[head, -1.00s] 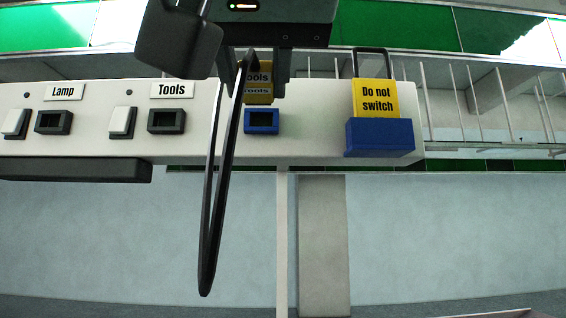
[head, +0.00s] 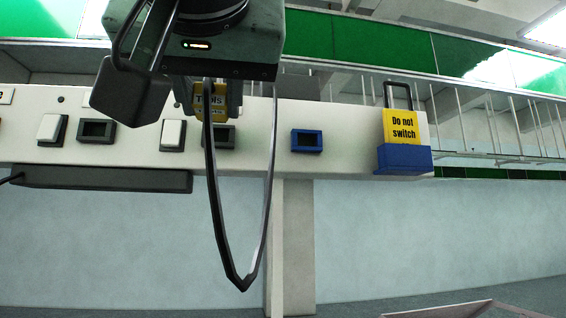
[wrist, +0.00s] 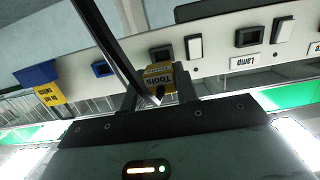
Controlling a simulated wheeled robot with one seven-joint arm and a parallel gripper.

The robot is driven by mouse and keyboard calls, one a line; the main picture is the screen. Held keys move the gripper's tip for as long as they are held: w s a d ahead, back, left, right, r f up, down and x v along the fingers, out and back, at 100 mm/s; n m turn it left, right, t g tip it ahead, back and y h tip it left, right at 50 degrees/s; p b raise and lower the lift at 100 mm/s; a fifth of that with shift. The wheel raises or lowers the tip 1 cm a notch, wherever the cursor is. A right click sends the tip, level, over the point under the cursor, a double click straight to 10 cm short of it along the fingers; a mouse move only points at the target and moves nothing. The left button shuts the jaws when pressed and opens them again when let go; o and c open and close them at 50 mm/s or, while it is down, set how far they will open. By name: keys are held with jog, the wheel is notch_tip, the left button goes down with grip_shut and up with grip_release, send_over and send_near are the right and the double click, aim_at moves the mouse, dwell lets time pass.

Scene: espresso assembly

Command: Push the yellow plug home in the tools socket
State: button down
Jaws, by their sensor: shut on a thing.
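My gripper (head: 212,100) is shut on the yellow plug (head: 213,112), which bears a "Tools" label. The tools socket (head: 222,137), a dark grey outlet on the white panel, shows just below the plug in the head view, partly covered by the black cable (head: 212,190). In the wrist view the plug (wrist: 160,70) sits between my fingers, with the grey socket (wrist: 161,52) just beyond it. The plug looks apart from the socket, but I cannot tell how wide the gap is. The cable hangs in a long loop in front of the panel.
A white switch (head: 173,134) sits left of the tools socket. Further left are the lamp switch (head: 51,128) and lamp socket (head: 97,130). A blue socket (head: 307,141) is to the right, then a blue block (head: 404,160) with a yellow "Do not switch" sign (head: 403,125).

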aim_at(219, 142)
jog(key=shift+r+p+x, duration=0.2)
jog(key=shift+p+x, duration=0.5)
jog(key=shift+x, duration=0.2)
jog(key=shift+r+p+x, duration=0.2)
jog(key=shift+p+x, duration=0.55)
jog(key=shift+x, duration=0.2)
jog(key=shift+r+p+x, duration=0.2)
jog(key=shift+p+x, duration=0.5)
jog(key=shift+x, duration=0.2)
jog(key=c, duration=2)
grip_release()
jog(key=shift+a+f, duration=0.1)
jog(key=shift+f, duration=0.05)
grip_shut()
jog(key=shift+w+b, duration=0.35)
jog(key=shift+b, duration=0.3)
jog(key=shift+b, duration=1.05)
jog(key=shift+b+x, duration=0.4)
jog(key=shift+x, duration=0.75)
jog(key=o, duration=1)
grip_release()
jog(key=shift+w+r, duration=0.2)
jog(key=shift+s, duration=0.1)
